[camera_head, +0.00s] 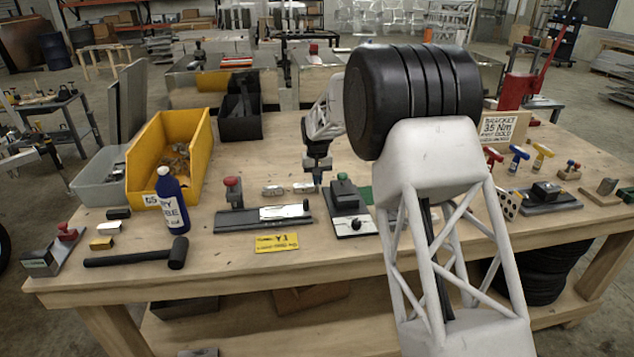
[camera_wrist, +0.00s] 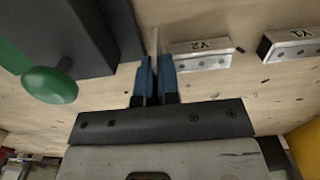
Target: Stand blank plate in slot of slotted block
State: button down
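My gripper (camera_wrist: 155,75) points down at the bench, its two blue fingers close together. A thin grey edge (camera_wrist: 155,42) shows between and just beyond the fingertips; it looks like the blank plate seen edge-on, gripped between them. In the head view my gripper (camera_head: 318,178) is low over the bench, between the red-knobbed and green-knobbed fixtures. Two small silver blocks with labels and holes lie beside it: the nearer (camera_wrist: 203,55) just right of the fingers, the other (camera_wrist: 292,45) farther right. I cannot tell which piece is the slotted block; no slot shows clearly.
The green-knobbed fixture (camera_head: 350,222) stands close to my gripper; its knob (camera_wrist: 50,85) fills the wrist view's left. The red-knobbed fixture (camera_head: 240,221) and a yellow card (camera_head: 277,243) lie in front. A yellow bin (camera_head: 140,165) and blue bottle (camera_head: 170,205) stand left. Bare bench lies behind.

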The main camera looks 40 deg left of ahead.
notch_tip(320, 180, up, 3)
jog(key=shift+s+f, duration=0.1)
jog(key=shift+f, duration=0.1)
jog(key=shift+s+d+r, duration=0.25)
jog(key=shift+s+d, duration=1.6)
jog(key=shift+d, duration=0.05)
jog(key=shift+s+d+r, duration=0.2)
jog(key=shift+s+d, duration=1.6)
jog(key=shift+d, duration=0.1)
jog(key=shift+s+d+r, duration=0.25)
jog(key=shift+s+d, duration=1.6)
jog(key=shift+d, duration=0.05)
